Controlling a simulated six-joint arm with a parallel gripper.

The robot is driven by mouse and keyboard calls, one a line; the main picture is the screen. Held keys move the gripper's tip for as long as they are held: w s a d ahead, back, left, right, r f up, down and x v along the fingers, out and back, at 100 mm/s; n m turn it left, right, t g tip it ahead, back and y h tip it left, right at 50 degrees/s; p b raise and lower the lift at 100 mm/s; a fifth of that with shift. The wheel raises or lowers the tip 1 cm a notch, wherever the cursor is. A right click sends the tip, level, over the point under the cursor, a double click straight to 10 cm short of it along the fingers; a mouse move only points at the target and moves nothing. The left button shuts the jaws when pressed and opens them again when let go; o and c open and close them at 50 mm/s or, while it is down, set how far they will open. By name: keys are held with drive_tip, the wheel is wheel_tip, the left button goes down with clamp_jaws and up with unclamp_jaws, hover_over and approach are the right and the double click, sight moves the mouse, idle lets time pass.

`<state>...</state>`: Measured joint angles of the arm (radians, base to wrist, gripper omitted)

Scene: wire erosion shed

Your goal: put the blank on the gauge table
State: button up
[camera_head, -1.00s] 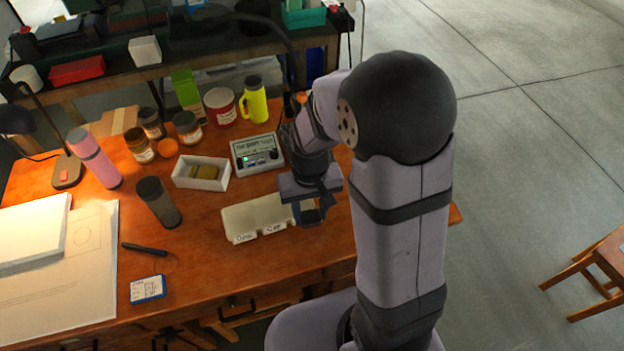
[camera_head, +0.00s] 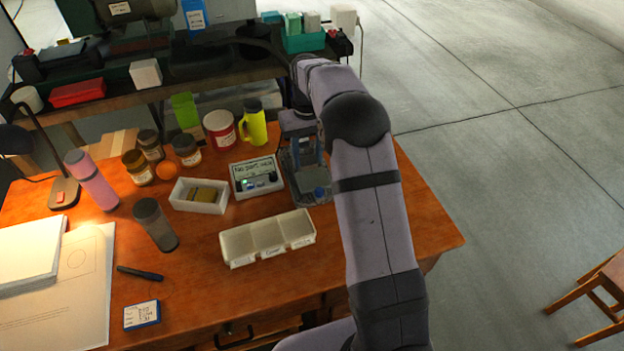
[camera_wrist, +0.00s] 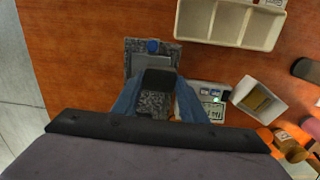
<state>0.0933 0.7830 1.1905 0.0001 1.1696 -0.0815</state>
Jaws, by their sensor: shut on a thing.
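My gripper (camera_wrist: 158,92) has its two blue fingers closed on a dark block between their tips, which I take to be the blank (camera_wrist: 158,80). The gauge table, a speckled grey plate with a blue knob (camera_wrist: 152,46), lies beneath the gripper in the wrist view. In the head view the gauge stand (camera_head: 312,192) is right of its display box (camera_head: 256,177), and my gripper (camera_head: 303,150) is over its rear part. The blank is hidden by my arm there. I cannot tell whether the blank touches the plate.
A white three-compartment tray (camera_head: 267,252) stands in front of the gauge. A white box (camera_head: 180,200) with a yellowish block is left of the display. The bench's right front is clear.

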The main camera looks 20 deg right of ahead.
sight(312, 178)
drive_tip(key=shift+w+d+r, duration=0.2)
drive_tip(key=shift+w+d, duration=0.35)
drive_tip(key=shift+w, duration=0.15)
drive_tip(key=shift+w+d+r, duration=0.2)
drive_tip(key=shift+w+d, duration=0.35)
drive_tip(key=shift+w, duration=0.15)
drive_tip(key=shift+f+p, duration=1.1)
drive_tip(key=shift+f, duration=3.9)
drive_tip(key=shift+f, duration=0.2)
drive_tip(key=o, duration=1.3)
wheel_tip(312, 178, up, 12)
drive_tip(key=b, duration=0.2)
drive_tip(key=shift+r+b, duration=0.2)
drive_tip(key=shift+b, duration=0.2)
